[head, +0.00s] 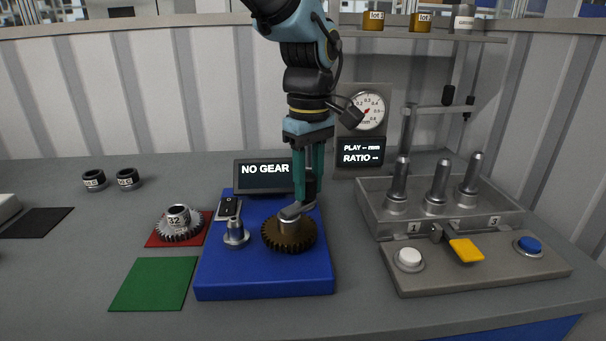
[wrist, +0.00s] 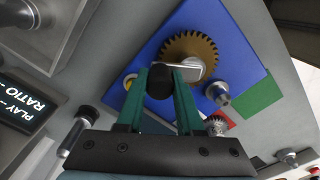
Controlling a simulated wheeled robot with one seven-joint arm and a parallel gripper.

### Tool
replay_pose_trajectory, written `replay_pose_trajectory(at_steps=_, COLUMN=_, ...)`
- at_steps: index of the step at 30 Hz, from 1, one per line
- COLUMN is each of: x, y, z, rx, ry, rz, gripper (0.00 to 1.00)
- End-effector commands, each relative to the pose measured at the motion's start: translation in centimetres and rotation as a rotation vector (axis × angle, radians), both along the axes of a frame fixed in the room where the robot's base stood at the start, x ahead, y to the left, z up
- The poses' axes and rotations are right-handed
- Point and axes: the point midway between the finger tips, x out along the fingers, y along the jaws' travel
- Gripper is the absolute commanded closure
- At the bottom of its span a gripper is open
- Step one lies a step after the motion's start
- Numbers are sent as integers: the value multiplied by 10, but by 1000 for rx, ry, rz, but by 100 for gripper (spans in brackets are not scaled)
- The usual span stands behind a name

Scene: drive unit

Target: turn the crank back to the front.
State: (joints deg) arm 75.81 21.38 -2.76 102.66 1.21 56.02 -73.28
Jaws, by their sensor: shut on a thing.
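The crank is a silver arm (head: 296,210) on top of a brown toothed gear (head: 288,236), which sits on the blue base (head: 262,285). The arm reaches from the gear's middle toward the back and slightly right. In the wrist view, the crank's black knob (wrist: 160,84) stands between the green fingers of my gripper (wrist: 168,76), and the silver arm (wrist: 182,70) runs from it over the gear (wrist: 190,46). In the head view, my gripper (head: 308,192) comes down from above, shut on the knob, which the fingers mostly hide.
A bare post (head: 235,234) stands left of the gear. A gear marked 32 (head: 179,223) sits on a red mat. A "NO GEAR" display (head: 264,174) is behind the base. A post tray (head: 440,213) and a button panel (head: 480,268) with a yellow lever stand to the right.

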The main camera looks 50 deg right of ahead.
Motion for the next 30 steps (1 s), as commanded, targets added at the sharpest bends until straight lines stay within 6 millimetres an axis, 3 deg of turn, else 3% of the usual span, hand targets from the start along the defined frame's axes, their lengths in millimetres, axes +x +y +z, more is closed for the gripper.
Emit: replay_pose_trajectory(at_steps=30, x=-36, y=24, z=2, rx=0, ry=0, rz=-965, gripper=100)
